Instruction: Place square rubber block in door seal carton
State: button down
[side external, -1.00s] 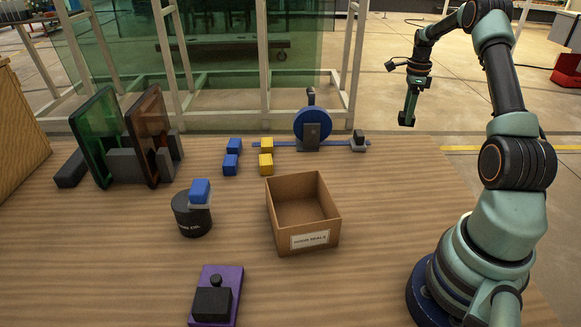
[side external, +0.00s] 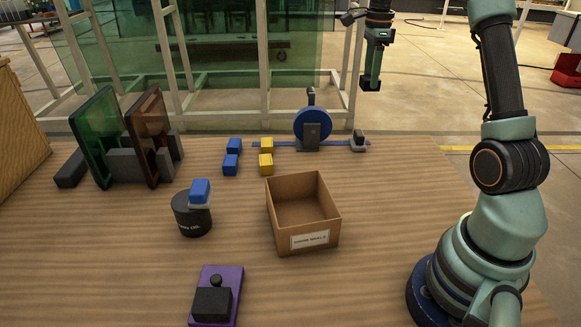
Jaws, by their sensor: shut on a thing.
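The door seal carton (side external: 318,239) is an open brown cardboard box with a white label on its near side. It stands upright near the middle of the table, and the part of its floor that shows is bare. My gripper (side external: 372,76) points down, high up beyond the back edge of the table in the picture, up and to the right of the carton. It is shut on a small dark block (side external: 370,86) at its tips, which looks like the square rubber block. The fingers and the block's outline are too small to see clearly.
Several blue and yellow blocks (side external: 265,164) lie behind the carton, near a blue wheel (side external: 312,124) on a stand. A black can (side external: 190,220) with a blue block on top stands left. A purple plate (side external: 236,282) with black parts lies in front. Dark panels (side external: 97,140) stand in a rack.

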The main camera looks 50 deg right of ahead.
jog(key=w+a+n, duration=0.1)
jog(key=a+n, duration=0.3)
jog(key=a, duration=1.4)
jog(key=n, duration=0.4)
send_over(300, 223)
jog(key=f, duration=0.1)
notch_tip(300, 223, down, 20)
jog(key=shift+r, duration=0.1)
jog(key=shift+c, duration=1.2)
grip_release()
